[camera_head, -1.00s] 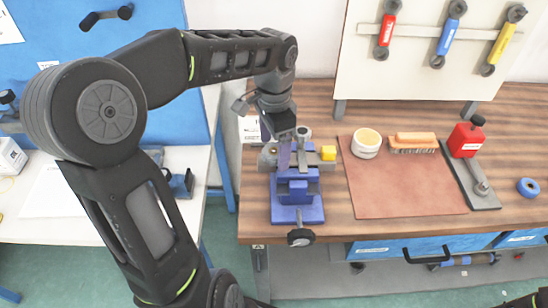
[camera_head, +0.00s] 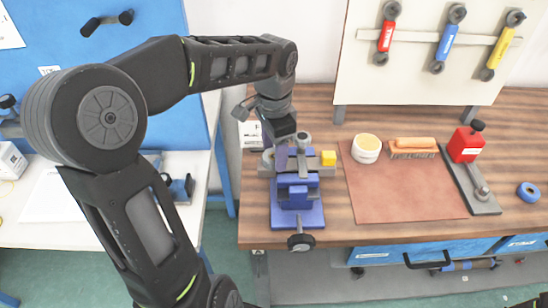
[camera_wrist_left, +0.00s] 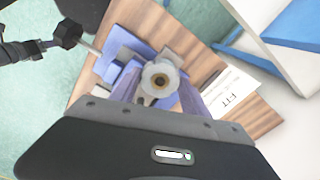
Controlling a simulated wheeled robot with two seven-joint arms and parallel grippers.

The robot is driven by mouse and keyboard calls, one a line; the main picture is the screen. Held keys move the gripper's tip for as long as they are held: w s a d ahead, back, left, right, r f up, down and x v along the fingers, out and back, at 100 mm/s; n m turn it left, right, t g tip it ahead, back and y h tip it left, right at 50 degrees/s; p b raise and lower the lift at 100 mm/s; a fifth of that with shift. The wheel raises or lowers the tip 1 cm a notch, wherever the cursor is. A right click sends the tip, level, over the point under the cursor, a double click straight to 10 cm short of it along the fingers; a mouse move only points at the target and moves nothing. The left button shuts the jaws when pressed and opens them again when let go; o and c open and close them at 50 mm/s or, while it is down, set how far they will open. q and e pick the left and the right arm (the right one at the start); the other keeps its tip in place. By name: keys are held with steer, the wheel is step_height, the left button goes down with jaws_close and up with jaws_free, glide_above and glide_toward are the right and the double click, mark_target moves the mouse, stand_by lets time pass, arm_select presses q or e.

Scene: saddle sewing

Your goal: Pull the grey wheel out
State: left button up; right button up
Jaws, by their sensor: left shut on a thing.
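The grey wheel (camera_wrist_left: 160,82), a pale grey ring with a dark hole, shows in the left wrist view between my two bluish fingers. In the head view it appears as a small grey round piece (camera_head: 304,139) at the top of the blue vise (camera_head: 298,213). My left gripper (camera_head: 292,158) reaches down onto the vise from behind and is shut on the wheel; the fingertips partly merge with the blue vise behind them. Whether the wheel is still seated in the vise cannot be told. My right gripper is not in view.
A yellow block (camera_head: 328,158) sits right of the vise. A brown mat (camera_head: 405,190) lies beside it, with a white round tub (camera_head: 366,148) and a brush (camera_head: 413,148). A red-topped tool (camera_head: 466,146) and blue tape ring (camera_head: 528,192) are further right. The vise's dark knob (camera_head: 301,242) overhangs the front edge.

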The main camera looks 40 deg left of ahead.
arm_select(q)
steer(key=c, duration=0.3)
steer(key=shift+r, duration=0.1)
steer(key=shift+r, duration=0.1)
steer(key=shift+r+p, duration=1.4)
steer(key=shift+r, duration=0.15)
steer(key=shift+r+p, duration=1.65)
steer(key=shift+r, duration=0.35)
